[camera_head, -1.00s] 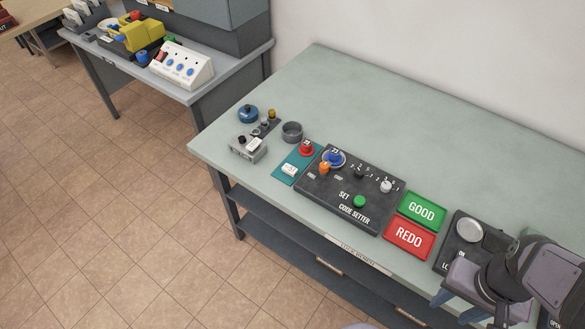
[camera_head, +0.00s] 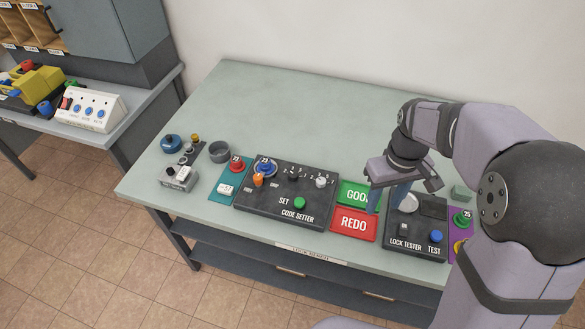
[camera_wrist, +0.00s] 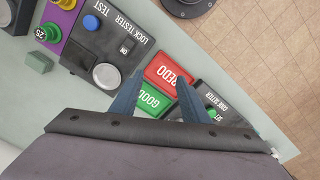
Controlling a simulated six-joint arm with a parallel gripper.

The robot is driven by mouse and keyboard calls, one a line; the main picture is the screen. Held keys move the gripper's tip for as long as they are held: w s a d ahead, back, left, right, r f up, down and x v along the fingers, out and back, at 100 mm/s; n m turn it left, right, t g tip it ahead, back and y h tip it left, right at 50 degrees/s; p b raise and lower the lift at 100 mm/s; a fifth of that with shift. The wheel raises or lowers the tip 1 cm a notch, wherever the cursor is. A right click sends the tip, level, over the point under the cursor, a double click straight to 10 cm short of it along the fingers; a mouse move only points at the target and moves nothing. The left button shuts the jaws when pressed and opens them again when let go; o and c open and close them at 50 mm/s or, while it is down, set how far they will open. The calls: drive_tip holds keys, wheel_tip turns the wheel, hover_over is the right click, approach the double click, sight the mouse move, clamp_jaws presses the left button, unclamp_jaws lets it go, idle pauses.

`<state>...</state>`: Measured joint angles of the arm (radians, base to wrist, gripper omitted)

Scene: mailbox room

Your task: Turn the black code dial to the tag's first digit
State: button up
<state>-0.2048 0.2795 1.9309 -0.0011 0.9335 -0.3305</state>
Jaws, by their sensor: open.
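The dark code setter (camera_head: 250,207) lies on the bench in the head view. Its black code dial (camera_head: 293,174) stands near the back edge, left of a white dial (camera_head: 321,182), with small digits around them. My gripper (camera_head: 384,203) is open and empty, above the area between the GOOD/REDO pads and the lock tester, right of the dial. In the wrist view, my gripper (camera_wrist: 160,76) spans the pads; the code dial does not show.
An orange knob (camera_head: 258,180) and green SET button (camera_head: 299,203) are on the code setter. Green GOOD (camera_head: 352,190) and red REDO (camera_head: 353,224) pads lie right of it, then the lock tester (camera_head: 417,243). A red-knobbed piece (camera_head: 236,164) stands left. The bench behind is clear.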

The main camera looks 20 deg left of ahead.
drive_tip(key=w+a+n, duration=0.5)
drive_tip(key=w+a, duration=0.4)
drive_tip(key=a, duration=0.2)
drive_tip(key=n+p, duration=0.1)
drive_tip(key=n, duration=0.5)
approach(293, 174)
drive_tip(key=shift+w+d+f, duration=0.15)
drive_tip(key=shift+d+f, duration=0.15)
drive_tip(key=shift+d, duration=0.25)
drive_tip(key=shift+a+f+n, duration=0.1)
drive_tip(key=shift+a+n, duration=0.3)
drive_tip(key=shift+a, duration=0.15)
drive_tip(key=shift+f+p, duration=1.3)
drive_tip(key=shift+f, duration=2.4)
drive_tip(key=c, duration=1.1)
